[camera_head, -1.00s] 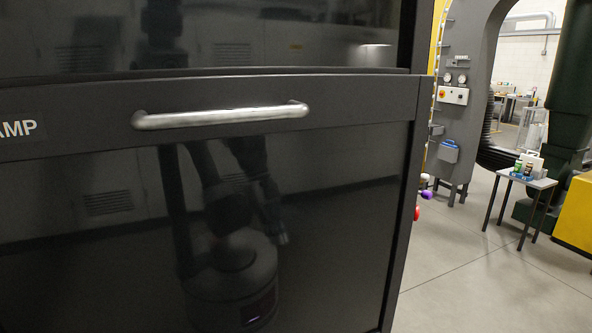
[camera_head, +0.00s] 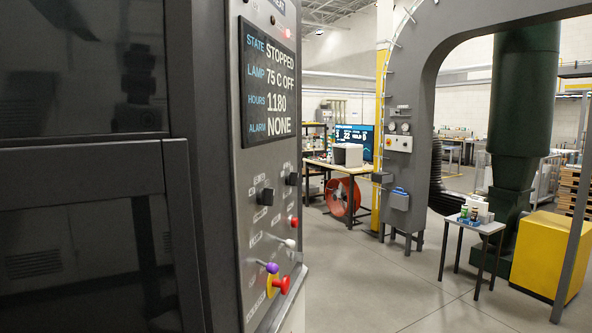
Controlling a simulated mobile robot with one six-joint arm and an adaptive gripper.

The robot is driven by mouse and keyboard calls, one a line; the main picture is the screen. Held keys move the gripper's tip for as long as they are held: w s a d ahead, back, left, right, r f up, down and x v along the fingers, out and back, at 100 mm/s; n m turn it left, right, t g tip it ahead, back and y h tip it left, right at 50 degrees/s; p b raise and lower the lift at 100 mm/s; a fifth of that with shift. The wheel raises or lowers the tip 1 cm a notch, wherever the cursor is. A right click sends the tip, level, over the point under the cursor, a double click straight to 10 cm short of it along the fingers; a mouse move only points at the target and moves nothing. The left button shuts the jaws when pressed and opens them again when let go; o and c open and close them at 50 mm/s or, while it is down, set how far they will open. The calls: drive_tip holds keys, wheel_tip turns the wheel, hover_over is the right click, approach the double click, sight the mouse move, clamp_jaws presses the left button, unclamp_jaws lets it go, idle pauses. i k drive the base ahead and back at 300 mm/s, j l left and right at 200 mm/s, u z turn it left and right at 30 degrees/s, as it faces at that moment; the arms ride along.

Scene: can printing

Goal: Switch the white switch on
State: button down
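The white switch (camera_head: 289,242) is a small white-tipped lever on the grey control panel (camera_head: 228,200) at the left centre. It sticks out to the right from the panel, which I see at a steep angle. I cannot tell from here whether it is on or off. Close to it are a red button (camera_head: 293,221) above and a purple-tipped lever (camera_head: 271,267) below. My gripper is not in view.
The panel's screen (camera_head: 268,90) reads STOPPED, lamp 75 C OFF, alarm NONE. Black knobs (camera_head: 266,196) and a red emergency button (camera_head: 281,284) are also on the panel. A dark cabinet (camera_head: 80,170) fills the left. Open floor (camera_head: 375,280) lies to the right; a small table (camera_head: 484,226) stands farther off.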

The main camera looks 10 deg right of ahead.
sight(290, 244)
drive_tip(key=i+j, duration=0.35)
drive_tip(key=j, duration=0.3)
drive_tip(key=i+j, duration=0.2)
drive_tip(key=j+z, duration=0.1)
drive_tip(key=z, duration=1.65)
